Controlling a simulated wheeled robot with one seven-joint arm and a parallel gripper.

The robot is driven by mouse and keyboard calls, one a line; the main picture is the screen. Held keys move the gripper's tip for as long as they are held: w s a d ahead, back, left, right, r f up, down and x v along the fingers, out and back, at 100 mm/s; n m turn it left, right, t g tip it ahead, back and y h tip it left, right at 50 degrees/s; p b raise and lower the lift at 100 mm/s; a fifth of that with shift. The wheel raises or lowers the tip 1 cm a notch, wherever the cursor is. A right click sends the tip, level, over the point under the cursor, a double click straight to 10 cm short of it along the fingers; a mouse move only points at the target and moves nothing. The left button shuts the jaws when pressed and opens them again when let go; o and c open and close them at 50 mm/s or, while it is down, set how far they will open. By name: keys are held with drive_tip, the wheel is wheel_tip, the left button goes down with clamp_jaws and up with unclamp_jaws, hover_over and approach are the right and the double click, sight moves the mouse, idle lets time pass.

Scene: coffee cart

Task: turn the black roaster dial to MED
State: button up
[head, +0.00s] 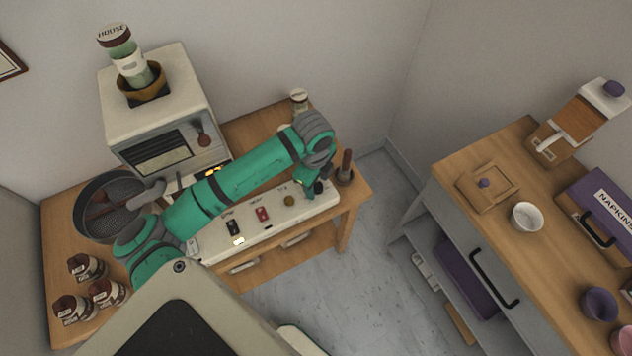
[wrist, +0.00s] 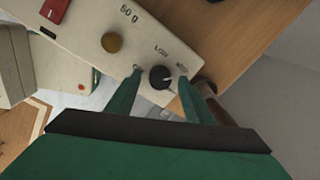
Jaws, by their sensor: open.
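The black roaster dial (wrist: 160,78) sits on the cream control panel (wrist: 88,52) in the wrist view, beside a round amber-brown knob (wrist: 112,42). My gripper (wrist: 160,74) is open, with one green finger on each side of the dial. I cannot tell whether the fingers touch it. In the head view my gripper (head: 312,188) is over the panel's right end, and the dial (head: 319,187) is partly hidden by it.
A red switch (head: 263,214) and a dark switch (head: 233,228) are on the same panel. A wooden-handled tool (head: 346,167) stands just right of it. A round pan (head: 108,208) and several jars (head: 108,293) are at left. Another counter (head: 470,170) stands at right across open floor.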

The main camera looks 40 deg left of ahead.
sight(315, 188)
wheel_tip(315, 188, up, 10)
drive_tip(key=shift+s+r, duration=0.25)
drive_tip(key=shift+s, duration=0.2)
idle(0.4)
